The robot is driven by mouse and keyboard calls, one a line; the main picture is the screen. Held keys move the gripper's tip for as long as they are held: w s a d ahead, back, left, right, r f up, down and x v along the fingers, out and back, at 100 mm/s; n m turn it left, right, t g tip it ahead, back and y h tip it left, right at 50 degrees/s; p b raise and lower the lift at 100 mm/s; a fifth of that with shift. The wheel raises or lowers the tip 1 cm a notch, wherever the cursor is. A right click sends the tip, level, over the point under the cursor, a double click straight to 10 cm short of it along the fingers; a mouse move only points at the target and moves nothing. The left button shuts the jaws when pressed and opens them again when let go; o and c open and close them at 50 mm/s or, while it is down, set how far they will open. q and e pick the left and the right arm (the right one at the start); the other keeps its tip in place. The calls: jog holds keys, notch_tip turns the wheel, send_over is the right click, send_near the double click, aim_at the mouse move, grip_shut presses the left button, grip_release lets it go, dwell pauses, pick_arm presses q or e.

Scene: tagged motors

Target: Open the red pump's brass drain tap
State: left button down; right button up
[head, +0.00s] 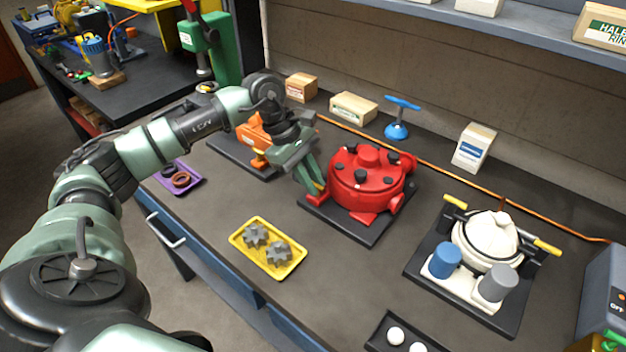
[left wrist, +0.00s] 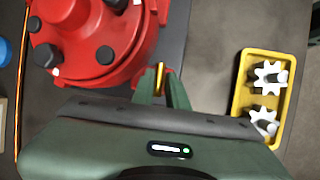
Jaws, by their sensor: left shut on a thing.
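The red pump (head: 362,180) stands on a dark base plate on the bench, in the middle of the head view. It also fills the upper left of the left wrist view (left wrist: 88,42). The brass drain tap (left wrist: 159,77) shows as a small yellow-gold piece at the pump's side, between my left gripper's fingers. My left gripper (head: 318,189) reaches down at the pump's left side. Its green fingers (left wrist: 161,84) are shut on the tap. Most of the tap is hidden by the fingers. My right gripper is not in either view.
A yellow tray (head: 239,239) with grey gears lies in front of the pump. An orange unit (head: 250,135) on a dark plate stands behind my left arm. A white pump (head: 485,236) stands right, a blue valve (head: 397,131) behind. A purple tray (head: 190,188) is left.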

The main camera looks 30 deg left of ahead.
pick_arm(q)
jog(key=n+b, duration=0.2)
jog(key=n+t+b, duration=0.1)
jog(key=n, duration=0.1)
jog(key=shift+f+t+y+b, duration=0.1)
jog(key=shift+t+y+b, duration=0.2)
jog(key=shift+y+b, duration=0.1)
jog(key=n+b, duration=0.1)
jog(key=n, duration=0.1)
jog(key=n+t+y+b, duration=0.1)
jog(key=n+y+b, duration=0.1)
jog(key=n, duration=0.1)
jog(key=shift+s+d+n+b, duration=0.1)
jog(key=shift+d+n+b, duration=0.15)
jog(key=shift+n+b, duration=0.05)
jog(key=n+y+b, duration=0.1)
jog(key=n, duration=0.1)
jog(key=n+b, duration=0.1)
jog(key=n, duration=0.1)
jog(key=shift+d+r+n+t+y, duration=0.2)
jog(key=shift+n+t+y, duration=0.1)
jog(key=shift+t+y, duration=0.1)
jog(key=shift+r+n+y+b, duration=0.1)
jog(key=shift+n+y+b, duration=0.6)
jog(key=shift+n, duration=1.2)
jog(key=shift+y, duration=0.3)
jog(key=c, duration=1.5)
grip_release()
jog(key=shift+g, duration=0.3)
jog(key=shift+o, duration=0.2)
